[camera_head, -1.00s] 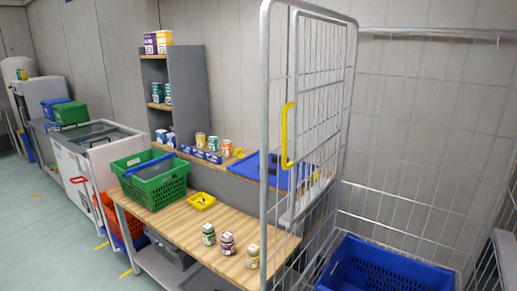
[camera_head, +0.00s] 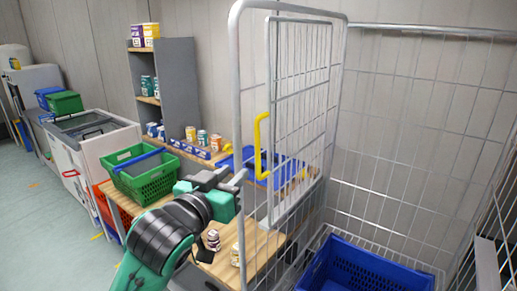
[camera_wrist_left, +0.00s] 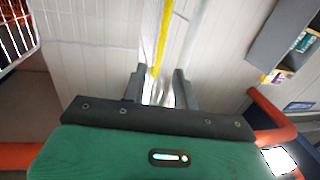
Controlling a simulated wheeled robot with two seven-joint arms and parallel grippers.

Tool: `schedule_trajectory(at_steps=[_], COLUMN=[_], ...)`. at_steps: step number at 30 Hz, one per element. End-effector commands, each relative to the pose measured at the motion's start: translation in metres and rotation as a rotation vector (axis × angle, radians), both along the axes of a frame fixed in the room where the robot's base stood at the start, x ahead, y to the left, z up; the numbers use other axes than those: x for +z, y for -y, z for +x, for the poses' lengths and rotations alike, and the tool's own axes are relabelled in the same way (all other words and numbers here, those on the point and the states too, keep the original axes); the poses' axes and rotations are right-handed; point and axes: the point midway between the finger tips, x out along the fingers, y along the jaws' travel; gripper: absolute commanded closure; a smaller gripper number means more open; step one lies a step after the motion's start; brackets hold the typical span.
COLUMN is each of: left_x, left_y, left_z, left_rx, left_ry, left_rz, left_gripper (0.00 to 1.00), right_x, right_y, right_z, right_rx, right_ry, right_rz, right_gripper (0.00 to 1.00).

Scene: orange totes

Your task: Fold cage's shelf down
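The grey wire cage (camera_head: 240,60) stands at centre right. Its shelf appears to be the upright inner wire panel (camera_head: 303,75), with a yellow handle (camera_head: 258,150) on its left edge. My left gripper (camera_head: 234,175) is just left of and slightly below the handle in the head view. In the left wrist view its two fingers (camera_wrist_left: 160,80) are apart with nothing clearly held. The yellow handle (camera_wrist_left: 164,35) rises just beyond and between the fingertips there; I cannot tell if they touch. My right gripper is not in view.
A blue crate (camera_head: 365,268) sits in the cage's bottom. The wooden table (camera_head: 258,247) left of the cage holds small jars and a green basket (camera_head: 146,178). A grey shelf unit (camera_head: 178,90) stands behind. Clear floor (camera_head: 45,220) lies at the left.

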Motion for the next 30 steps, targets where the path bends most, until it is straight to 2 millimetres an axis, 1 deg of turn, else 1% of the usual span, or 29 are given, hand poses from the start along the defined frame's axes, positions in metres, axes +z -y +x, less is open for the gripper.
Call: schedule_trajectory(at_steps=[5, 12, 18, 24, 30], left_x=[0.002, 0.002, 0.002, 0.000, -0.001], left_y=[0.012, 0.032, 0.046, 0.054, 0.056], left_z=[0.026, 0.070, 0.100, 0.116, 0.120], left_rx=[0.002, 0.002, 0.002, 0.002, 0.002], left_ry=[-0.005, -0.005, -0.003, -0.003, -0.002], left_rz=[0.002, 0.002, 0.000, 0.001, 0.001], left_gripper=[0.71, 0.71, 0.71, 0.71, 0.71], right_x=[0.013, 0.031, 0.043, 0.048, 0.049], right_y=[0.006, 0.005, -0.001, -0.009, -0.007], right_z=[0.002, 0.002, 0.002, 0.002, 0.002], right_rx=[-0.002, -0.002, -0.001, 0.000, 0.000], right_ry=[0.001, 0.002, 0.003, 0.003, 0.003], right_rz=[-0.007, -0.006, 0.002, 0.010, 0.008], right_gripper=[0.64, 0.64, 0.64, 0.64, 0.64])
